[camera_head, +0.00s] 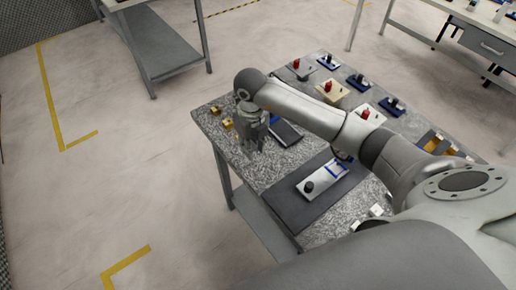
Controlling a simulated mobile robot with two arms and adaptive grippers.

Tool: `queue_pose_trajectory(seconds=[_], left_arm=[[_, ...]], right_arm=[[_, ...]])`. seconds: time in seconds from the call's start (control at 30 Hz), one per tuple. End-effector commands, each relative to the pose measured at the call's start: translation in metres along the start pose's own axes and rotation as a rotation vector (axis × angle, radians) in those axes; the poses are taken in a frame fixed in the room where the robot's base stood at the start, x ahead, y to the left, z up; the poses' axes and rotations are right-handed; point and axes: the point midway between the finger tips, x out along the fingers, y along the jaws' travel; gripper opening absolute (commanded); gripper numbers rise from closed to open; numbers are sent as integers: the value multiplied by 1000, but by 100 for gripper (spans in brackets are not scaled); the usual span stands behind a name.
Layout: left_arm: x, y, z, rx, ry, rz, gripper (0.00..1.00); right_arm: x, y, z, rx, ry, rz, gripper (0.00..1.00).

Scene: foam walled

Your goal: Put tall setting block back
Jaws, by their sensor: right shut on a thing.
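My right gripper (254,140) points down over the left end of the speckled table (222,143). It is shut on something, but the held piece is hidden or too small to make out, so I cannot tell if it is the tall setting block. Small brass-coloured blocks lie on the table just left of the gripper, one (215,109) farther back and another (227,123) closer to it. I cannot tell which of them is tall. My left gripper is not in view.
A dark tray (287,133) lies just right of the gripper. A dark mat (288,199) bears a white plate (316,187) with a black knob. Behind my arm stand several fixtures, some with red knobs (328,86). Bare tabletop shows around the mat.

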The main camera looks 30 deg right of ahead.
Motion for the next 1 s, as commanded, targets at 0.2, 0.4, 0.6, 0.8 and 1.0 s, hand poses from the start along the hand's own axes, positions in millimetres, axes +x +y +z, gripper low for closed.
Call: queue_pose_trajectory(seconds=[0.2,0.4,0.6,0.8,1.0], left_arm=[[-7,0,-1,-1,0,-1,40],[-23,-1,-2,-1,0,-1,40],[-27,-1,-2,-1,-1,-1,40],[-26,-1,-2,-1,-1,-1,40],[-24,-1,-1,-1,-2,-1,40]], right_arm=[[15,-13,0,0,-1,1,0],[38,-20,-3,0,3,2,0],[54,-20,-1,-1,-2,1,0],[55,-20,-1,-1,-3,1,0],[58,-20,-1,-1,-2,1,32]])
